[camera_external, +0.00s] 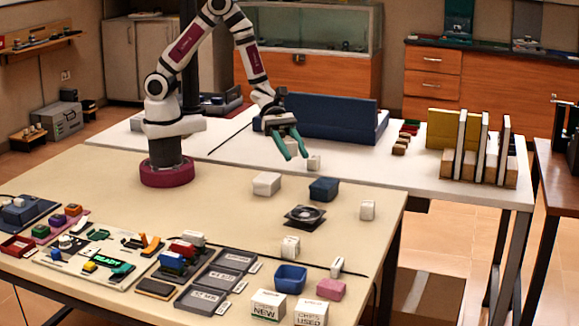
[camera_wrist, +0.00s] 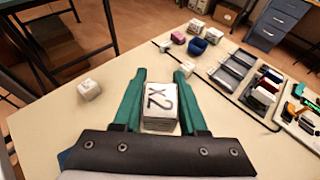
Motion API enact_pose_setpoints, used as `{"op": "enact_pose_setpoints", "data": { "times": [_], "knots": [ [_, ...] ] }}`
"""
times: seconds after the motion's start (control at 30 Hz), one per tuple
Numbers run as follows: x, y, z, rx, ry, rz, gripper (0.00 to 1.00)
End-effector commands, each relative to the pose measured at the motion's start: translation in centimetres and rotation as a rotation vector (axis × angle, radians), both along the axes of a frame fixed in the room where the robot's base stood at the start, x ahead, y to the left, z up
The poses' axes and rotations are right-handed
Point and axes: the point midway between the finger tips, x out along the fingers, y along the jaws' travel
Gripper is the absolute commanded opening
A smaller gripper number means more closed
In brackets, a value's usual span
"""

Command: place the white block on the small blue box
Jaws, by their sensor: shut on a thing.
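My gripper (camera_external: 297,157) has teal fingers pointing down, above the far part of the beige table, up and left of the small blue box in the picture. In the wrist view my gripper (camera_wrist: 161,74) is shut on a white block (camera_wrist: 160,103) marked "X2". In the outside view a small white block (camera_external: 314,163) shows right at the fingertips. The small dark blue box (camera_external: 323,190) stands on the table, apart from the gripper. Only a blue sliver (camera_wrist: 64,158) shows at the lower left of the wrist view.
A larger white block (camera_external: 266,183) stands left of the blue box. A white block (camera_external: 367,210) stands to the right. An open blue bin (camera_external: 290,279), a pink block (camera_external: 331,289) and grey trays (camera_external: 217,279) fill the front.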

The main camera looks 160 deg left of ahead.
Motion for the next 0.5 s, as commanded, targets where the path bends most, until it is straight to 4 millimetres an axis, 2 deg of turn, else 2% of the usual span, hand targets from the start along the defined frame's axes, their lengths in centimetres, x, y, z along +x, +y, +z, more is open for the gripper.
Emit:
{"op": "enact_pose_setpoints", "data": {
  "times": [0.13, 0.33, 0.5],
  "knots": [
    [-0.9, 2.9, -0.8, -0.003, -0.001, 0.041, 0.0],
    [-2.7, 8.9, -4.6, -0.001, -0.002, 0.038, 0.0],
    [-3.5, 11.9, -6.5, -0.001, -0.002, 0.034, 0.0]
  ]
}}
